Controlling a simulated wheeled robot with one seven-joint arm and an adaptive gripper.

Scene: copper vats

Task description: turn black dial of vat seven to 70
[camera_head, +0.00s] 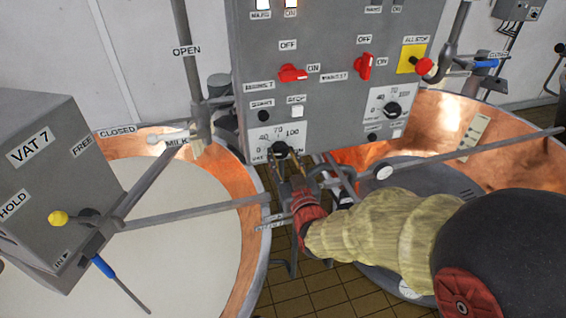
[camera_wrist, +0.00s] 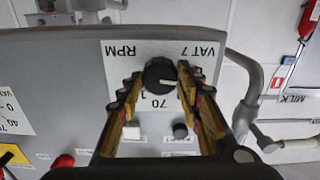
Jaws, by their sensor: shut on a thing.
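The black dial of vat seven (camera_wrist: 160,74) sits on a white scale plate marked RPM, VAT 7 and 70, upside down in the wrist view. My gripper (camera_wrist: 157,84) is shut on this dial, one finger on each side. A small pale mark on the dial points down and right in the wrist view; its exact reading is too small to tell.
The grey control panel (camera_head: 330,30) has red switches (camera_head: 292,73) and a red stop button (camera_head: 424,66). A second black dial (camera_head: 393,109) is at its right. The milk vat (camera_head: 150,240) lies left, another copper vat (camera_head: 440,130) right, with bars crossing near my arm.

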